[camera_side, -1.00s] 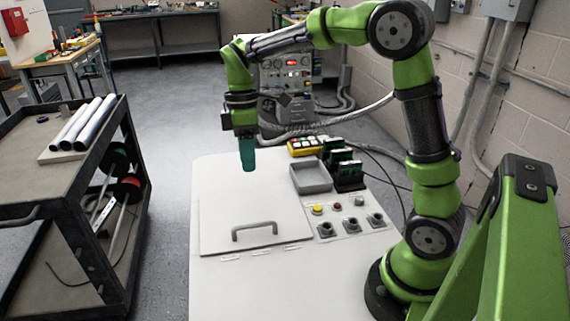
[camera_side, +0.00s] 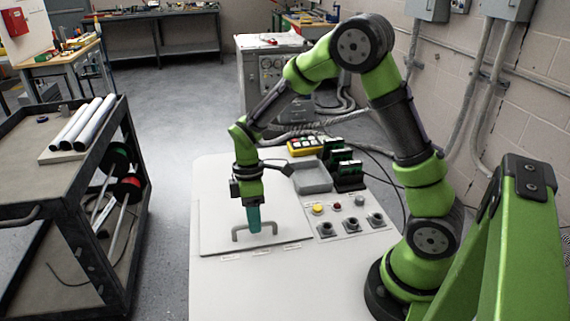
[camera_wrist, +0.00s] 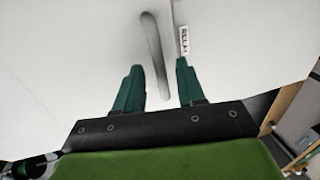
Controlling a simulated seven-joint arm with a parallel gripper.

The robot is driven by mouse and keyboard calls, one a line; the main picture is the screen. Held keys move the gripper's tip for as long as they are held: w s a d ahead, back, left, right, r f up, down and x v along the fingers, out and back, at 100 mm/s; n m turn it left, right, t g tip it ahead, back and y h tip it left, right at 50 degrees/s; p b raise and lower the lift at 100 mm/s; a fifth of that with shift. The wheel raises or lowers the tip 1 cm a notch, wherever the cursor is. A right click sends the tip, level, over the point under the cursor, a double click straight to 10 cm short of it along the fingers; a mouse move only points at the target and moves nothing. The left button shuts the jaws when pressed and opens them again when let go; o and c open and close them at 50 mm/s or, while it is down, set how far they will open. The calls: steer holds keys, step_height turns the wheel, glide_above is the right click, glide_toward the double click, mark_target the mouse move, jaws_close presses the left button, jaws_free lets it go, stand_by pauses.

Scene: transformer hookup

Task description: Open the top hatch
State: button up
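The top hatch (camera_side: 218,238) is a flat white panel lying closed on the white cabinet top. Its grey U-shaped handle (camera_side: 238,233) stands near the panel's front edge. My gripper (camera_side: 254,228), with teal fingers, points down at the handle and hides part of it in the side view. In the wrist view my gripper (camera_wrist: 158,80) is open, with the two fingers apart. The handle (camera_wrist: 155,50) shows as a grey bar reaching into the space between the fingertips. Whether the fingertips are level with the bar or above it, I cannot tell.
A small label (camera_wrist: 184,40) lies beside the handle. Right of the hatch are buttons and knobs (camera_side: 340,222), a grey tray (camera_side: 312,178) and green-black terminal blocks (camera_side: 345,170). A dark cart (camera_side: 70,190) stands to the left, apart from the cabinet.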

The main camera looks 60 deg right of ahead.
jaws_close()
steer(key=shift+w+d, duration=0.1)
stand_by(0.3)
steer(key=w+d, duration=1.2)
steer(key=shift+w+d, duration=0.35)
steer(key=shift+d, duration=0.05)
jaws_free()
step_height(320, 180, up, 17)
steer(key=w+d, duration=0.2)
steer(key=shift+w+f, duration=0.15)
steer(key=shift+f, duration=0.05)
